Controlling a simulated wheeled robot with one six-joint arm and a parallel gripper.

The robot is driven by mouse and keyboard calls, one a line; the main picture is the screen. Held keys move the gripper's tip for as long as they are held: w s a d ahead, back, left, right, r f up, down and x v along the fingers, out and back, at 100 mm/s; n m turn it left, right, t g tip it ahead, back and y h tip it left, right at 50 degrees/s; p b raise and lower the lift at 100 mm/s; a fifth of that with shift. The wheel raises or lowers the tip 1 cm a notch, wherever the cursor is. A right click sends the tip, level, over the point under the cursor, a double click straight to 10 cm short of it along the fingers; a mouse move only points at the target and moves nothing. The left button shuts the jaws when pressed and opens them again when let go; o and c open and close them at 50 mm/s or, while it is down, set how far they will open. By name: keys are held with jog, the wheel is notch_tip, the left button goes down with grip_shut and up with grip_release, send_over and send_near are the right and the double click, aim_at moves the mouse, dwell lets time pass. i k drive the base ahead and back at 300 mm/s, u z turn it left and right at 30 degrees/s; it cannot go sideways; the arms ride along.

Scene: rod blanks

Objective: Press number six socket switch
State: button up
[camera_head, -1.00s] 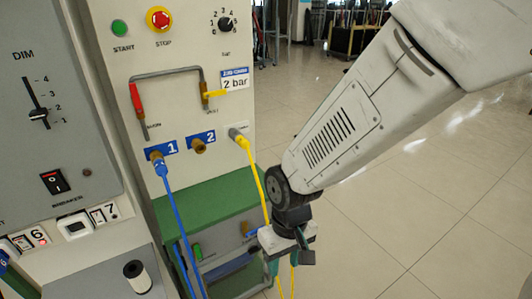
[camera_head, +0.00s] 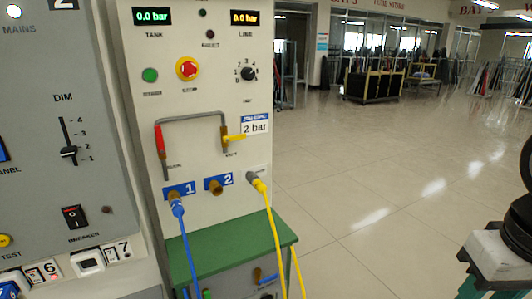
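The number six socket switch (camera_head: 14,282) is a small white rocker at the lower left, beside a plate marked 6 (camera_head: 46,270) with a small red light. The picture's left edge is close to it, and its position is hard to make out. A similar switch (camera_head: 89,262), beside a plate marked 7 (camera_head: 118,250), sits to its right. My gripper (camera_head: 487,288) is at the far lower right, well away from the switches and touching nothing visible. Its fingertips are cut off by the frame, so its opening is hidden.
The cream panel (camera_head: 215,100) holds dials, buttons and a pipe. A blue hose (camera_head: 188,250) and a yellow hose (camera_head: 274,235) hang from it, past a green bench (camera_head: 245,238). The grey panel (camera_head: 60,130) has a slider and breaker. Open tiled floor (camera_head: 370,200) lies to the right.

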aim_at(35, 277)
jog(key=k, duration=1.2)
jog(key=u, duration=0.9)
jog(key=i, duration=1.45)
jog(key=z, duration=0.35)
